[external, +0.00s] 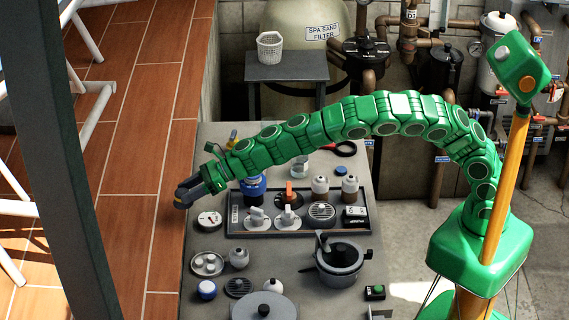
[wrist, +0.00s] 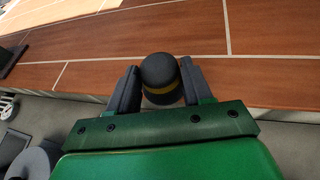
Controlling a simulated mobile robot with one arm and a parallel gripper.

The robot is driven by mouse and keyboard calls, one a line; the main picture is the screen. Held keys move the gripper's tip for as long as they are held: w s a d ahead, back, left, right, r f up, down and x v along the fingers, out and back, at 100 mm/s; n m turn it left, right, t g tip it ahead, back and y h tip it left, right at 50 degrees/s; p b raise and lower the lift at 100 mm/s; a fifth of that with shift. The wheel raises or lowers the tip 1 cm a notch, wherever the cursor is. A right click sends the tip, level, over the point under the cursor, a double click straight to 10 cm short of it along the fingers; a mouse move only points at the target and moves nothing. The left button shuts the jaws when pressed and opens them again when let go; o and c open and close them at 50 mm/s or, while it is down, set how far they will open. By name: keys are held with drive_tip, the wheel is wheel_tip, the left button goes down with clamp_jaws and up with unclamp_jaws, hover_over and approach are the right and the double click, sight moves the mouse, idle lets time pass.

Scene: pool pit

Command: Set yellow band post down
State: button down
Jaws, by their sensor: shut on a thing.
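The yellow band post (wrist: 160,72) is a dark, rounded-top piece with a yellow band. It sits between the two dark fingers of my gripper (wrist: 159,88) in the wrist view, and my gripper is shut on it. In the external view my gripper (external: 187,190) reaches out past the left edge of the grey table (external: 215,150), with the reddish deck behind it. The post is small and mostly hidden by the fingers there. Its lower end is hidden in the wrist view, and I cannot tell its height above the surfaces.
A dark tray (external: 240,232) with valves and jars lies on the table. A pot (external: 340,262), a round dish (external: 208,264) and a round gauge (external: 210,220) stand nearby. The reddish deck (external: 125,200) lies left of the table. White rails (external: 90,115) and a dark column stand at the left.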

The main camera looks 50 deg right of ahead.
drive_tip(key=s+d+f+n+g, duration=0.1)
drive_tip(key=s+d+n+g, duration=0.25)
drive_tip(key=s, duration=0.45)
drive_tip(key=s+d+n+g, duration=0.3)
drive_tip(key=s+n+g, duration=0.15)
drive_tip(key=s, duration=0.35)
drive_tip(key=s+d+f+n+g, duration=0.1)
drive_tip(key=s+d+n+g, duration=0.3)
drive_tip(key=s, duration=0.4)
drive_tip(key=shift+g, duration=0.4)
drive_tip(key=shift+s+a+f, duration=0.1)
drive_tip(key=shift+a+f, duration=0.15)
drive_tip(key=shift+f, duration=2.2)
drive_tip(key=shift+w+a+f, duration=0.1)
drive_tip(key=shift+a+f, duration=0.1)
drive_tip(key=shift+f, duration=2.25)
drive_tip(key=shift+s+a+f, duration=0.1)
drive_tip(key=shift+a+f, duration=0.15)
drive_tip(key=shift+f, duration=2.2)
drive_tip(key=shift+c, duration=2.4)
unclamp_jaws()
drive_tip(key=shift+f, duration=0.15)
